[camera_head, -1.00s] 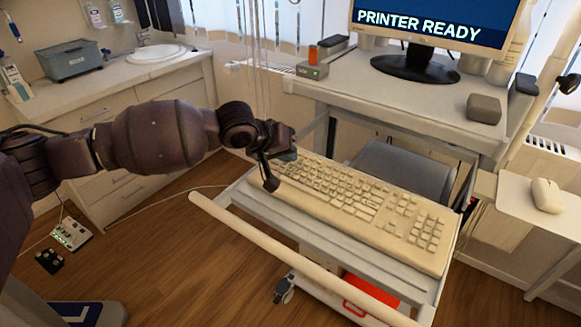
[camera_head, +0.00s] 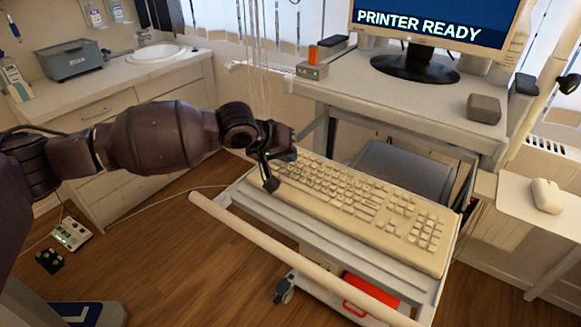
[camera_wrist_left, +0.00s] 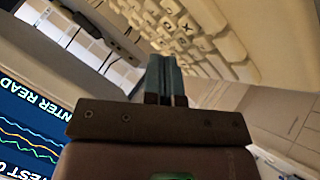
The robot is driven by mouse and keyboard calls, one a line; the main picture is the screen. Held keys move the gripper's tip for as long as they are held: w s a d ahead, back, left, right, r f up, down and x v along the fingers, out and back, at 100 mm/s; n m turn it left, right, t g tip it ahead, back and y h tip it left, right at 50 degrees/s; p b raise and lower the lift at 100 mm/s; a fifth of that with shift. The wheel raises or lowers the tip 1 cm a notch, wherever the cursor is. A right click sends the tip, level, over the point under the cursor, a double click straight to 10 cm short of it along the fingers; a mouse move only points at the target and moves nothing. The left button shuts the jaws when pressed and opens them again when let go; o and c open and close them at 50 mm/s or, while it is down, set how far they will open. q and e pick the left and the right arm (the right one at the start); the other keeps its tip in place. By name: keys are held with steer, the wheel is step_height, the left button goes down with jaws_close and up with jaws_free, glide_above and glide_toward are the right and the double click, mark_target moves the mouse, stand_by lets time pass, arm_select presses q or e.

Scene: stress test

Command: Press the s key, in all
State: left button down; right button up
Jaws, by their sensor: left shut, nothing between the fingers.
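The cream keyboard (camera_head: 350,205) lies on the pull-out shelf of a cart. In the left wrist view the keyboard (camera_wrist_left: 205,50) fills the top right, with key letters partly readable. I cannot single out the s key for certain. My left gripper (camera_head: 270,184) is at the keyboard's left end, fingers pointing down. In the left wrist view its two fingers (camera_wrist_left: 165,72) are together with nothing between them. I cannot tell whether the fingertips touch a key. My right gripper is not in view.
A monitor (camera_head: 430,25) showing "PRINTER READY" stands on the cart's upper shelf. A mouse (camera_head: 546,195) lies on a side shelf at the right. A pale rail (camera_head: 290,255) runs along the cart's front. A counter with a sink (camera_head: 156,54) is at the back left.

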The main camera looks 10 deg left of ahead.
arm_select(q)
steer(key=shift+f, duration=0.3)
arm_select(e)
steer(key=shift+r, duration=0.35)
arm_select(q)
steer(key=shift+f, duration=0.1)
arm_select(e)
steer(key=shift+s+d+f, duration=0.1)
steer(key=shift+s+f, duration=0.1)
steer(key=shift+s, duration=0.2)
arm_select(q)
steer(key=shift+f, duration=0.1)
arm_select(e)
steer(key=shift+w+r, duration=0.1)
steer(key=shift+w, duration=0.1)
arm_select(q)
steer(key=shift+f+p, duration=0.15)
steer(key=shift+p, duration=0.15)
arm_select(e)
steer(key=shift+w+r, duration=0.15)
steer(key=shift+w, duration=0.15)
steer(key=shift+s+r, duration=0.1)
arm_select(q)
steer(key=shift+r+p, duration=0.6)
steer(key=shift+p, duration=0.1)
steer(key=shift+r, duration=0.1)
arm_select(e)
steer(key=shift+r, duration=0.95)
